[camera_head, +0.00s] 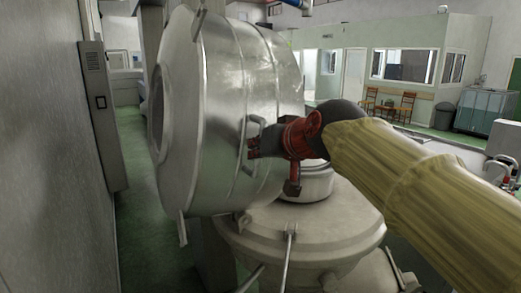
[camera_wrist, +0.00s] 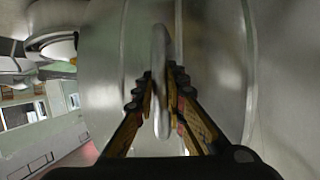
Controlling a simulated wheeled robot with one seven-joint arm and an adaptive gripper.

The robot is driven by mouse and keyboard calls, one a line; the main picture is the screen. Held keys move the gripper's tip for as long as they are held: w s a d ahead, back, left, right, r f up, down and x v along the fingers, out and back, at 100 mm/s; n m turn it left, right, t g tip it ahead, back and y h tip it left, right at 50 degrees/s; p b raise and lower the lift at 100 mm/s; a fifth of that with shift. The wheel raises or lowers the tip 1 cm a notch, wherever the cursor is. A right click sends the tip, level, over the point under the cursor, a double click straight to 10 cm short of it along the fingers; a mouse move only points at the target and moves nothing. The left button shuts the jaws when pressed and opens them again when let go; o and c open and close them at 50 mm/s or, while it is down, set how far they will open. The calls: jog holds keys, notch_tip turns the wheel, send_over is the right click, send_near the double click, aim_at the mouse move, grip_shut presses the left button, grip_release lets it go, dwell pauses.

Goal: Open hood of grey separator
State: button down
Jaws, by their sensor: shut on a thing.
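The grey separator's hood (camera_head: 222,85) is a large metal drum shape, swung up on its side at the left of the base. Its open rim faces left in the head view. The separator base (camera_head: 330,222) sits below and to the right, with a round raised collar (camera_head: 308,184) on top. My gripper (camera_head: 254,147) is at the hood's side. In the wrist view my gripper (camera_wrist: 160,97) is shut on the hood's handle (camera_wrist: 159,62), a metal bar between the two fingers. The handle (camera_head: 245,128) is partly hidden in the head view.
A grey wall with a control box (camera_head: 102,105) stands close on the left of the hood. Green floor (camera_head: 138,190) shows between them. Chairs (camera_head: 385,103), a dark bin (camera_head: 443,116) and grey cabinets (camera_head: 482,110) stand far back at the right.

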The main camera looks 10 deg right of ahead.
jog(key=c, duration=1.8)
grip_release()
jog(key=v, duration=1.2)
jog(key=s+d+f+g+h, duration=0.1)
jog(key=s+f, duration=0.5)
jog(key=f, duration=0.6)
jog(key=s+d+f+g+h, duration=0.1)
jog(key=s+f, duration=0.4)
jog(key=f, duration=0.7)
jog(key=s+d+f+g+h, duration=0.1)
jog(key=s+d+f+g, duration=0.2)
jog(key=f, duration=1)
jog(key=s+g, duration=0.2)
jog(key=s, duration=0.1)
jog(key=shift+s, duration=0.35)
